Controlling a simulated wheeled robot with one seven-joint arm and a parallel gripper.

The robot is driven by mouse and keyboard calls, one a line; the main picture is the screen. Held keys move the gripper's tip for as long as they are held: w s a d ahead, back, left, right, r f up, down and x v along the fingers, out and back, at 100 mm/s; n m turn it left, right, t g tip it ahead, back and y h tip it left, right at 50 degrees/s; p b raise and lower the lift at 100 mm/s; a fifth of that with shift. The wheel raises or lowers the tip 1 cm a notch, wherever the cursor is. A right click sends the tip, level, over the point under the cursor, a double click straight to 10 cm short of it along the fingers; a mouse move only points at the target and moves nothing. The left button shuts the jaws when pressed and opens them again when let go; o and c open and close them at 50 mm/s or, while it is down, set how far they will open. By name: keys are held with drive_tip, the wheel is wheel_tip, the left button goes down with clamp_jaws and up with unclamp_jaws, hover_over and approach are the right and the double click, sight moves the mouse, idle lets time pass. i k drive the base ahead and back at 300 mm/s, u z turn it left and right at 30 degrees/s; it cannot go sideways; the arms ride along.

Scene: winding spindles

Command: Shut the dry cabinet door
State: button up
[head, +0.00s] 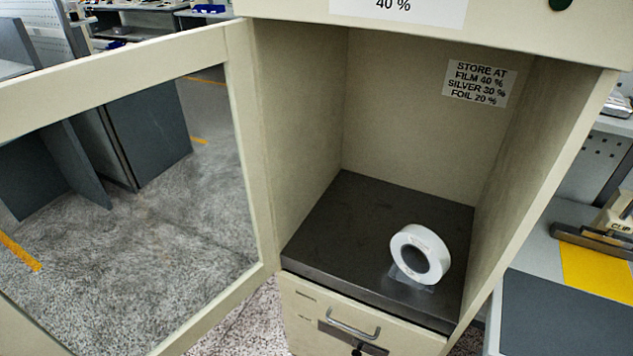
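The dry cabinet (301,130) is cream-coloured and stands open in the middle of the head view. Its door (257,165) is a cream frame around a clear pane, swung wide open to the left, with the floor visible through the pane. The door's hinge side meets the cabinet's left front edge; its far edge runs out of the picture at left. Inside, a white roll (402,244) stands upright on the dark shelf (335,237), on a small clear holder. My gripper is not in view.
Below the shelf is a drawer with a metal handle (353,327). A workbench (540,245) with a dark mat (565,312) and a yellow sheet (597,265) stands close at right. Grey panels (145,125) show through the door pane. Speckled floor is open at left.

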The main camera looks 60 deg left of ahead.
sight(30, 102)
drive_tip(key=z, duration=0.95)
drive_tip(key=k, duration=2.75)
drive_tip(key=u, duration=2.25)
drive_tip(key=k, duration=1.15)
drive_tip(key=z, duration=0.1)
drive_tip(key=i, duration=0.7)
drive_tip(key=z, duration=0.45)
